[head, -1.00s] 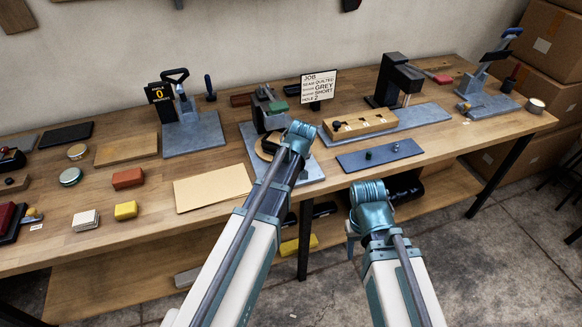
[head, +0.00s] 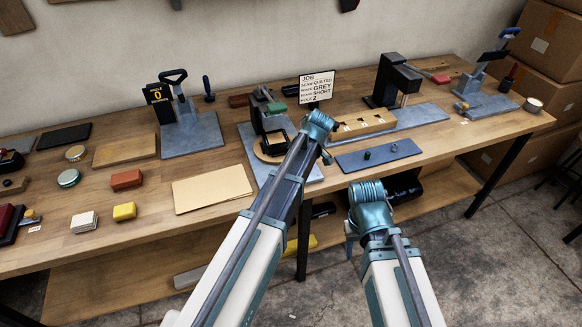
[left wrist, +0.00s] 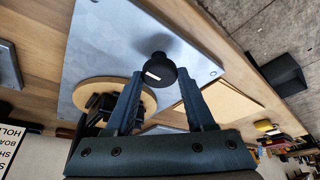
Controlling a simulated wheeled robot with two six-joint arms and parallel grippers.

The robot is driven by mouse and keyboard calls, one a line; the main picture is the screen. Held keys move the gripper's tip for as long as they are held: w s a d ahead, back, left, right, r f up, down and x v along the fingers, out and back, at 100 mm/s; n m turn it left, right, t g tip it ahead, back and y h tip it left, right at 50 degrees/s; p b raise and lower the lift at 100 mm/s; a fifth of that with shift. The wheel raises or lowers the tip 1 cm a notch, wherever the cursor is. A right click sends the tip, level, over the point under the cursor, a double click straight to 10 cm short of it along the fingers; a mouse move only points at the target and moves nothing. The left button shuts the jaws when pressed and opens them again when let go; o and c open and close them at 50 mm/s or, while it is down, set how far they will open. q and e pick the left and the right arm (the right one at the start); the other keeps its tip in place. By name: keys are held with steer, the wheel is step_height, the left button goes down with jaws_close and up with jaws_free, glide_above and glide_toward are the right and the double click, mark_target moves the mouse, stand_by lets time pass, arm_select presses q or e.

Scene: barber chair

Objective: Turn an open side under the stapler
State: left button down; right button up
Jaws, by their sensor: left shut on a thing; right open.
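My left gripper (left wrist: 158,76) is shut on a black round knob (left wrist: 157,66) over the plate, beside the disc; my wrist hides most of this in the head view. My right gripper (head: 351,245) is open and empty, in front of the table's edge.
A job sign (head: 317,86) stands behind the disc. A wooden block with slots (head: 363,124) and a blue-grey mat (head: 378,155) lie to the right. A tan sheet (head: 212,188) lies left of the plate. A tall black press (head: 390,80) stands further right.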

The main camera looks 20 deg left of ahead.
arm_select(q)
steer(key=shift+n, duration=0.3)
stand_by(0.4)
steer(key=shift+c, duration=1.3)
jaws_free()
steer(key=p+v, duration=1.2)
steer(key=v, duration=0.1)
steer(key=shift+w+d+r+p, duration=0.15)
steer(key=shift+d+r+p, duration=0.05)
steer(key=shift+r+p, duration=0.15)
